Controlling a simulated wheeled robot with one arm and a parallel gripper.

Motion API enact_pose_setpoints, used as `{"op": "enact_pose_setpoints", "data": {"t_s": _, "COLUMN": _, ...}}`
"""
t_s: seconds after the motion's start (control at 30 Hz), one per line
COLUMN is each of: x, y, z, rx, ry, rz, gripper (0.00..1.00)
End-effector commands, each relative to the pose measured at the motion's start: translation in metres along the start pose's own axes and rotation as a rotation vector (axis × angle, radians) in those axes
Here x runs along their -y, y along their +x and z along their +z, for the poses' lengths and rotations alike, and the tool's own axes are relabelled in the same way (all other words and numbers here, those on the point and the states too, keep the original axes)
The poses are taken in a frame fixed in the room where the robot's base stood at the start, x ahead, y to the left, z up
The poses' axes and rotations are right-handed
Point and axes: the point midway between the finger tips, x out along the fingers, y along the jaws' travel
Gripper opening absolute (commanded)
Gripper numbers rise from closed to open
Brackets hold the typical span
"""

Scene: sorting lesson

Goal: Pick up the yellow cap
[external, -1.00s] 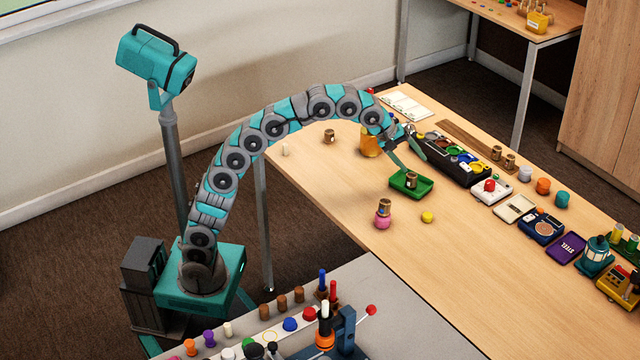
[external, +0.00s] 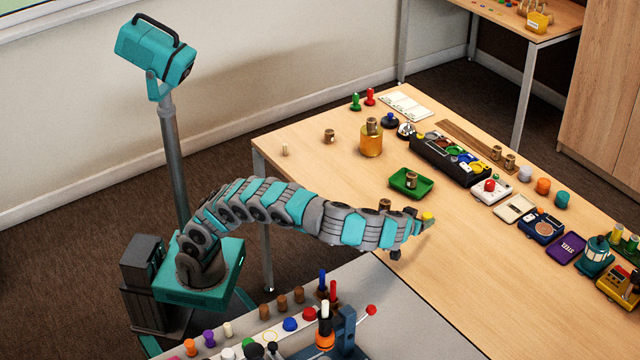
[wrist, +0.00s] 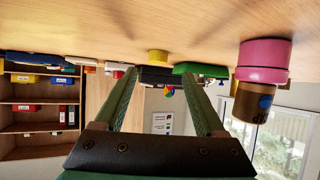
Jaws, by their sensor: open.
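The yellow cap (external: 428,215) lies on the wooden table in the external view, at the tip of my gripper (external: 424,224). In the wrist view, which appears upside down, the yellow cap (wrist: 157,56) shows between and beyond the two green fingers. My gripper (wrist: 159,75) is open and empty, low over the table and pointing toward the cap. The fingers look apart from the cap; the exact gap is hard to tell. My arm partly hides the cap's surroundings in the external view.
A pink piece (wrist: 263,58) with a brown cylinder (wrist: 252,103) stands close beside my gripper; my arm mostly hides it externally. A green tray (external: 420,187) holding a brown cylinder lies behind the cap. The table right of the cap is clear up to a row of containers.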

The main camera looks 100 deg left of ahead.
Motion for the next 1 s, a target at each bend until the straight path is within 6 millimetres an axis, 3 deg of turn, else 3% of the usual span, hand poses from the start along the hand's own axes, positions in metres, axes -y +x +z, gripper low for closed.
{"op": "enact_pose_setpoints", "data": {"t_s": 0.33, "x": -0.003, "y": 0.044, "z": 0.001, "rx": 0.003, "ry": 0.003, "rz": -0.003, "gripper": 0.72}}
{"op": "enact_pose_setpoints", "data": {"t_s": 0.6, "x": -0.004, "y": 0.050, "z": 0.001, "rx": 0.002, "ry": 0.000, "rz": 0.002, "gripper": 0.72}}
{"op": "enact_pose_setpoints", "data": {"t_s": 1.0, "x": -0.004, "y": 0.050, "z": 0.001, "rx": 0.002, "ry": 0.000, "rz": 0.001, "gripper": 0.28}}
